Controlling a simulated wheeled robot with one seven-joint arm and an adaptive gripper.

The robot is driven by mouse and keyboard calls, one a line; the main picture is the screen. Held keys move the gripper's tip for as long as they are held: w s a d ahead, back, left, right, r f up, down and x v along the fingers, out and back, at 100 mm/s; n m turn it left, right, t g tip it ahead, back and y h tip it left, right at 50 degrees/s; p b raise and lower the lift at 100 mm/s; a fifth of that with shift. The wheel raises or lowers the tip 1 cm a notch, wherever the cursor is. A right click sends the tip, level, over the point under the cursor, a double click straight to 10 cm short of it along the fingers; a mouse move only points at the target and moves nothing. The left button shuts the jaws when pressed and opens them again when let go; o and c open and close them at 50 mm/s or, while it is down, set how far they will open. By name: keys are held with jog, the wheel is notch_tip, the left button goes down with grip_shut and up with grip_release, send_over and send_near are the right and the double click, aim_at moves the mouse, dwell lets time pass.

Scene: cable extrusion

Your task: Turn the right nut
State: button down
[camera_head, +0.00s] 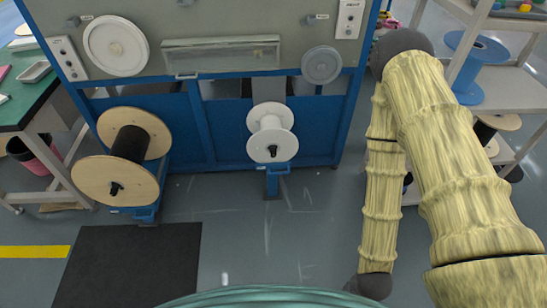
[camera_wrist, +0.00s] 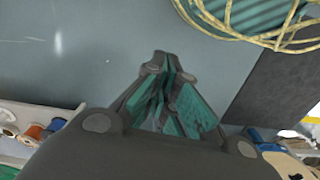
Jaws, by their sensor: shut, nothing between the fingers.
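The right nut (camera_head: 273,150) is a small dark knob at the front centre of the white spool (camera_head: 268,122). This spool is mounted low on the blue machine frame in the head view. A second dark nut (camera_head: 116,188) sits at the front centre of the larger wooden-flanged spool (camera_head: 93,180) on the left. My gripper (camera_wrist: 165,65) shows in the wrist view with its fingers together and nothing between them. It is over bare grey floor and apart from both nuts. The head view shows my arm on the right, but the gripper fingers are not visible there.
The machine's blue frame (camera_head: 350,110) stands behind the spools. A shelf rack (camera_head: 510,75) with a blue spool (camera_head: 473,65) is at the right. A green-topped table (camera_head: 30,88) is at the left. A dark mat (camera_head: 125,265) lies on the floor. Floor before the white spool is clear.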

jog(key=c, duration=1.7)
grip_release()
jog(key=shift+w+a+f, duration=0.1)
jog(key=shift+w+f, duration=0.05)
jog(key=shift+f, duration=0.1)
jog(key=shift+c, duration=0.2)
jog(key=o, duration=0.6)
jog(key=w+f+b, duration=0.1)
jog(key=w+a+f+b, duration=0.1)
jog(key=shift+w+a+f+t+b, duration=0.2)
jog(key=shift+a+f+t+b, duration=0.05)
jog(key=shift+f+t+b, duration=0.1)
jog(key=m+t+y+b, duration=0.15)
jog(key=t+b, duration=1.55)
jog(key=b, duration=2.3)
send_near(274, 156)
jog(key=shift+m, duration=0.45)
jog(key=w+b, duration=0.1)
jog(key=w, duration=0.2)
jog(key=w+b, duration=0.1)
jog(key=w, duration=0.1)
jog(key=w+a+b, duration=0.1)
jog(key=w, duration=0.2)
jog(key=shift+w+f+b, duration=0.2)
jog(key=shift+w+b, duration=0.1)
jog(key=shift+b, duration=0.1)
jog(key=shift+w+r+b, duration=0.15)
jog(key=shift+w+b, duration=0.15)
jog(key=shift+w, duration=0.55)
